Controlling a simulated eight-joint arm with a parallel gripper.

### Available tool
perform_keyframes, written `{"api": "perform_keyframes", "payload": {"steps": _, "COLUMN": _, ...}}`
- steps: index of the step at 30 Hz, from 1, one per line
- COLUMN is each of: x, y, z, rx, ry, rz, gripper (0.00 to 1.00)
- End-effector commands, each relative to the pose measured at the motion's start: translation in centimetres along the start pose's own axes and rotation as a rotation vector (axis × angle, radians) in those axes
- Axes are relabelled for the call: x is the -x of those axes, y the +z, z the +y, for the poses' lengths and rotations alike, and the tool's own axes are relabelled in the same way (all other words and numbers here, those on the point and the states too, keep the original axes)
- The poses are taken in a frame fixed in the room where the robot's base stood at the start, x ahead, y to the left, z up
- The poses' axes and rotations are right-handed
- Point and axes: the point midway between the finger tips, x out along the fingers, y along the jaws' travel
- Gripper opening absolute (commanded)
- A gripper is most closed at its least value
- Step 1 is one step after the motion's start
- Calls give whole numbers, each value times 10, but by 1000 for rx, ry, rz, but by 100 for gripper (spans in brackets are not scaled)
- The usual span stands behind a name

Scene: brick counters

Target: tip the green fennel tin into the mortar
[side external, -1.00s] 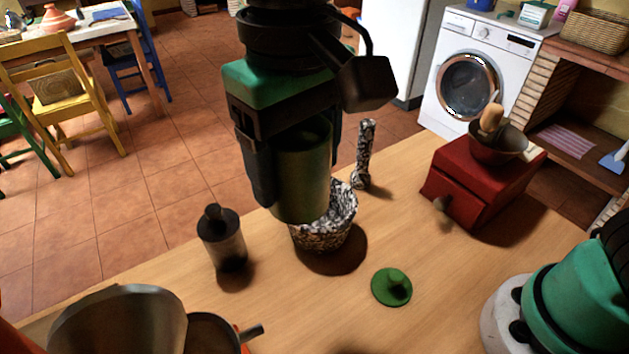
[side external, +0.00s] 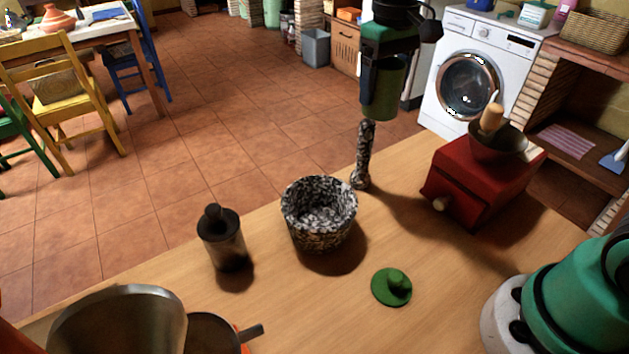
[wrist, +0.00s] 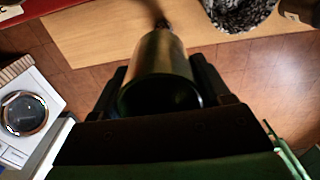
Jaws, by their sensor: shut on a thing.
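The green tin (side external: 384,92) is held by my gripper (side external: 388,72), high up near the far edge of the counter in the side view, beyond the mortar. It looks about upright. In the wrist view the tin (wrist: 160,60) sits between the two fingers (wrist: 161,82), its dark round end towards the camera; its contents cannot be made out. The black-and-white speckled mortar (side external: 318,222) stands upright on the counter, apart from the tin. Its inside looks pale and speckled; I cannot tell whether anything lies in it. The mortar (wrist: 238,14) is partly cut off at the wrist view's top.
A speckled pestle (side external: 364,155) stands upright behind the mortar. A green knobbed lid (side external: 391,288) lies in front. A dark bottle-like container (side external: 224,240) stands left, a red grinder (side external: 479,183) right. The wood between mortar and lid is clear.

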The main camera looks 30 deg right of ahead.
Motion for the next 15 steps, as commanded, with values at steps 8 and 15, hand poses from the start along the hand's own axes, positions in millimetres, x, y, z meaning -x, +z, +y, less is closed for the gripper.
{"api": "perform_keyframes", "payload": {"steps": 8, "x": 0, "y": 0, "z": 0, "rx": 0, "ry": 0, "rz": 0, "gripper": 0}}
{"api": "perform_keyframes", "payload": {"steps": 15, "x": 18, "y": 0, "z": -1, "rx": 0, "ry": 0, "rz": 0, "gripper": 0}}
